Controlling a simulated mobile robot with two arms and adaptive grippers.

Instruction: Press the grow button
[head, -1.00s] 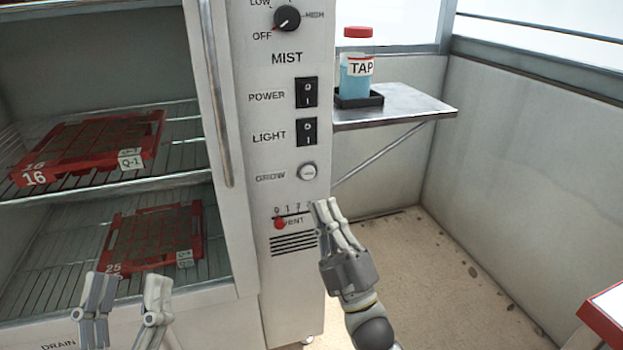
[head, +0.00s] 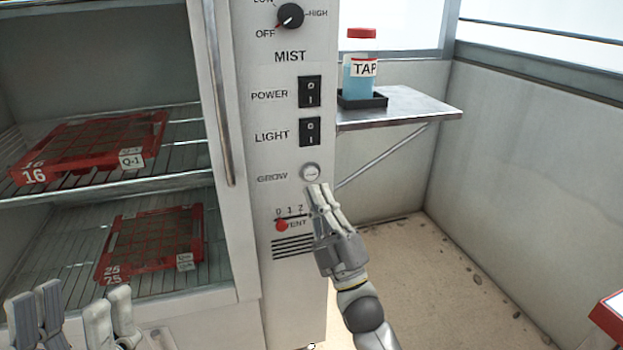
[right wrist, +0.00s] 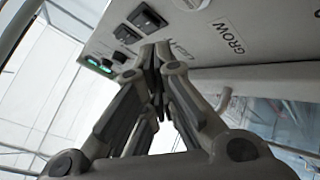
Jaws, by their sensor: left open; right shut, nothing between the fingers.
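The round, pale grow button (head: 310,172) sits on the white cabinet's control panel, right of the GROW label (head: 272,178). My right gripper (head: 319,187) is shut and empty, its fingertips just below the button in the head view. I cannot tell whether they touch it. In the right wrist view the shut fingers (right wrist: 155,50) point toward the panel, with a GROW label (right wrist: 229,38) to their right. My left gripper (head: 75,298) is open and empty at the lower left, in front of the cabinet.
The light switch (head: 310,131) and power switch (head: 310,91) are above the button; the red vent slider (head: 282,226) is below. A TAP bottle (head: 361,72) stands on a side shelf (head: 420,105). Red seed trays (head: 150,243) lie on the cabinet racks. Open floor is at right.

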